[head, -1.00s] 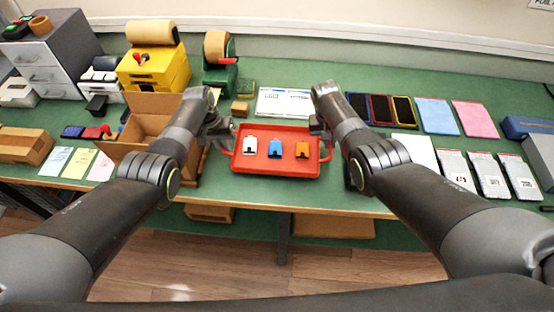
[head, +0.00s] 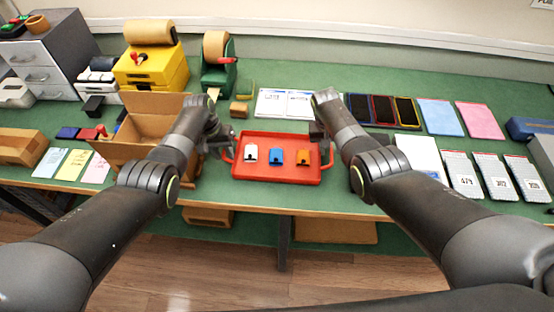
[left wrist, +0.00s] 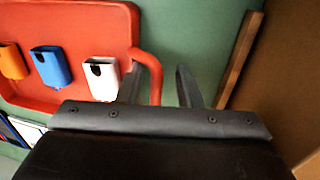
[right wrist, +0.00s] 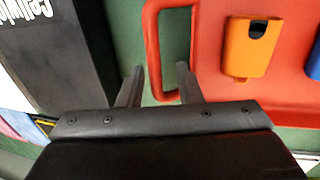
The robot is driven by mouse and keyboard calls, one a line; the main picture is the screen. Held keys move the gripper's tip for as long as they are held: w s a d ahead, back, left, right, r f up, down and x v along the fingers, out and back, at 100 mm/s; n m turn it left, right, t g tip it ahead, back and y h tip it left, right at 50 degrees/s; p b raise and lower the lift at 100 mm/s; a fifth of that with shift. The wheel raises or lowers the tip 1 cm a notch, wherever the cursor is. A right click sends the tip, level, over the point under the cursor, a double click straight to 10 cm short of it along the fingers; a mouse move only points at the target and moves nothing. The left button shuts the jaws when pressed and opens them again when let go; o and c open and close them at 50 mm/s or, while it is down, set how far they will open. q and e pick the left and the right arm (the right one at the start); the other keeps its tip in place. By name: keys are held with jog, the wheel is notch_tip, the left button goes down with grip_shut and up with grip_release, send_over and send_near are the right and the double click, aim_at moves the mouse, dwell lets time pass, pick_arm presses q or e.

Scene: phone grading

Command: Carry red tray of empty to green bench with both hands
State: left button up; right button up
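A red tray (head: 250,174) with a loop handle on each side rests on the green bench (head: 370,165), near its front edge. A white, a blue and an orange holder stand in a row in it. My left gripper (head: 228,150) is at the tray's left handle; in the left wrist view the handle bar (left wrist: 154,68) passes between its parted fingers (left wrist: 168,85). My right gripper (head: 320,140) is at the right handle; in the right wrist view its fingers (right wrist: 158,82) are apart with the handle bar (right wrist: 152,45) between them.
An open cardboard box (head: 128,150) stands just left of the tray. White sheets (head: 285,103) lie behind it. Dark phones (head: 382,110), blue and pink mats and labelled grey packets (head: 462,175) lie to the right. A yellow dispenser (head: 150,68) stands at the back left.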

pick_arm(q)
jog(key=shift+r, duration=0.15)
pick_arm(e)
jog(key=shift+v, duration=0.8)
pick_arm(q)
notch_tip(320, 180, up, 12)
jog(key=a, duration=0.2)
jog(key=shift+w+f, duration=0.2)
jog(key=shift+f, duration=0.05)
pick_arm(e)
jog(key=v, duration=1)
jog(key=shift+r, duration=0.25)
pick_arm(q)
jog(key=shift+a, duration=0.1)
